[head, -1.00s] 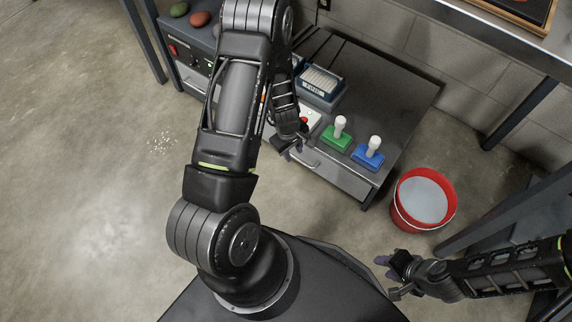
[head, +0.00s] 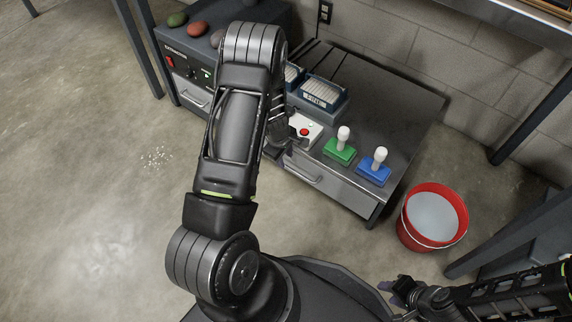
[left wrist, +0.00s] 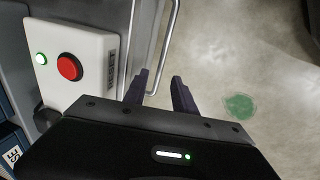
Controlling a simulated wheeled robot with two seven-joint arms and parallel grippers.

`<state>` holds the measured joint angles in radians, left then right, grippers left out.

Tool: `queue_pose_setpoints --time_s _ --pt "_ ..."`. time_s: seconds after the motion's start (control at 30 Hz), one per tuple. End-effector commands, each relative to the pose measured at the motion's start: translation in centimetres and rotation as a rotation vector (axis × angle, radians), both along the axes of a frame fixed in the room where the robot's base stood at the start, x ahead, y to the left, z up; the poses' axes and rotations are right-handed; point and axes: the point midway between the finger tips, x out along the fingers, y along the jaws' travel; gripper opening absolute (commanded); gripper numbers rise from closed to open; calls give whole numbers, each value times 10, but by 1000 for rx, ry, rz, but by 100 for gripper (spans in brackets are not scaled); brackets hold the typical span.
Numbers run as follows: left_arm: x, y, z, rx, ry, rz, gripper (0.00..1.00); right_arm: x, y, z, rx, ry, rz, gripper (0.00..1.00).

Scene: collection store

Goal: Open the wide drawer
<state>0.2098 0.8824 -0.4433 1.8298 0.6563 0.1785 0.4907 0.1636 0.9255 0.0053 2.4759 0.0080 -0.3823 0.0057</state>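The wide drawer (head: 335,189) is the grey front under the bench top in the head view, and it looks shut. Its bar handle (head: 303,172) is on the left part of that front. In the left wrist view the handle (left wrist: 168,50) is a thin metal bar coming down towards the fingers. My left gripper (left wrist: 161,90) has its two dark fingers apart, with the bar's lower end showing between them. I cannot tell whether they touch it. In the head view this gripper is mostly hidden by my arm. My right gripper (head: 388,287) is at the lower right, away from the drawer.
On the bench stand a white box with a red button (head: 304,132), a green-based piece (head: 339,151), a blue-based piece (head: 374,171) and a rack (head: 322,97). A red bucket (head: 432,217) stands right of it. A cabinet (head: 190,66) is at the left. Floor in front is clear.

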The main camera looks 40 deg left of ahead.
Motion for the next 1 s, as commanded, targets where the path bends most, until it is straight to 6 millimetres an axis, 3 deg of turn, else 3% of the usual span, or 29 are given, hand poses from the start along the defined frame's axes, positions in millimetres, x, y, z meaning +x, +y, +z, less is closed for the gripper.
queue_pose_setpoints --time_s 0.1,0.3,0.67,1.0 --pt "3 0 -25 0 2 0 32 1 0 -14 -1 -3 -2 36" --pt "8 0 -46 0 0 0 32 3 1 -24 -2 -9 -4 36" --pt "9 0 -49 0 0 0 32 4 1 -25 -2 -11 -5 36" --pt "9 0 -49 1 0 0 4 4 1 -25 -2 -11 -5 36"
